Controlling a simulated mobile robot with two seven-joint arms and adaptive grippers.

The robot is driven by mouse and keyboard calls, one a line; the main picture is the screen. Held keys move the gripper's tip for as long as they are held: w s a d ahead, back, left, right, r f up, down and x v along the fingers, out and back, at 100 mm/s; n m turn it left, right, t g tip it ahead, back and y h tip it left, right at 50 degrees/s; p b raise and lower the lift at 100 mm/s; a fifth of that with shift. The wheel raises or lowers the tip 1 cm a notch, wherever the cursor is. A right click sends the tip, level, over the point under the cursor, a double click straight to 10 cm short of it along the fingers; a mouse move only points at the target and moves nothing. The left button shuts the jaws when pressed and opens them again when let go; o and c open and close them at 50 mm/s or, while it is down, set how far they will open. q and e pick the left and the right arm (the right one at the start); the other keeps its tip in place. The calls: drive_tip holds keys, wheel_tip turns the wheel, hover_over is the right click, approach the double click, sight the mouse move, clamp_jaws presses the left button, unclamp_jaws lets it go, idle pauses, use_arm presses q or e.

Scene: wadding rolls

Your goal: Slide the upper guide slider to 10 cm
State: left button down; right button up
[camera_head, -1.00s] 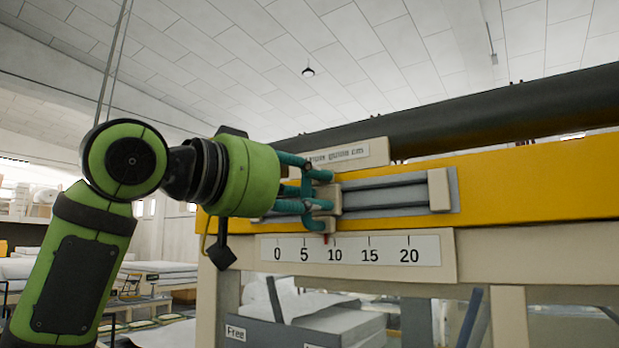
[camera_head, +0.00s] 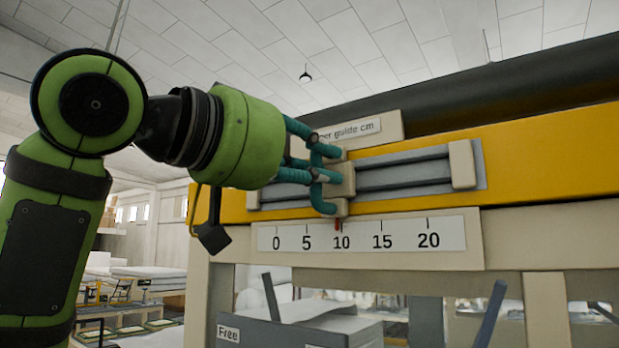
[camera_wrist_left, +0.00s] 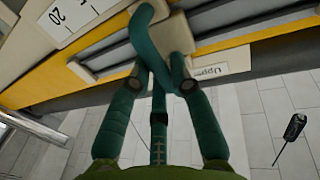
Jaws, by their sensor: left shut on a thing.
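The upper guide slider (camera_head: 341,184) is a beige block on grey rails (camera_head: 405,177) set in the yellow beam. Its red pointer (camera_head: 338,224) stands at or very near the 10 mark of the white scale (camera_head: 450,236), which reads 0 to 20. My left gripper (camera_head: 326,180), with teal fingers, is shut on the slider and partly hides it. In the left wrist view the fingers cross over the beige block (camera_wrist_left: 176,32). The right gripper is in neither view.
A beige end stop (camera_head: 462,164) closes the right end of the rails. The label plate (camera_head: 350,133) above ends in "guide cm" and is partly hidden. A dark roller (camera_head: 480,90) runs behind the yellow beam (camera_head: 550,165). A grey bin marked "Free" (camera_head: 290,334) stands below.

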use_arm(q)
drive_tip(key=c, duration=1.4)
unclamp_jaws()
drive_tip(key=shift+d, duration=0.3)
drive_tip(key=shift+a, duration=0.1)
drive_tip(key=v, duration=1.1)
drive_tip(key=shift+s+a, duration=0.2)
drive_tip(key=shift+s, duration=0.2)
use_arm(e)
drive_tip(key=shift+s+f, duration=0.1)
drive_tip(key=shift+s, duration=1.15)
